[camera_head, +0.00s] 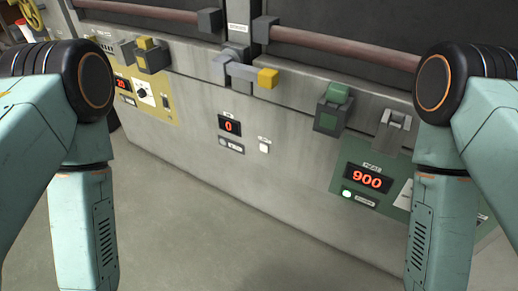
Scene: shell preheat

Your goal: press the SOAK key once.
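A small pale square key (264,147) sits on the grey front panel, with a small label above it too small to read. To its left a red display (230,126) shows 0, with a small label plate and round part (231,146) below it. I cannot tell from the lettering which key is SOAK. A lit whitish-green button (347,193) sits below a red display (367,177) reading 900 on the green panel (352,158). Both my arms come in from the sides, hanging down in front of the panel. Both grippers are out of view.
A yellow panel (163,112) with a knob (145,93) and a red display is at the left. A grey lever with a yellow end (267,78) sticks out above the 0 display. Green (334,108) and grey (393,129) latch-like fittings stand out at right. The floor (210,230) in front is clear.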

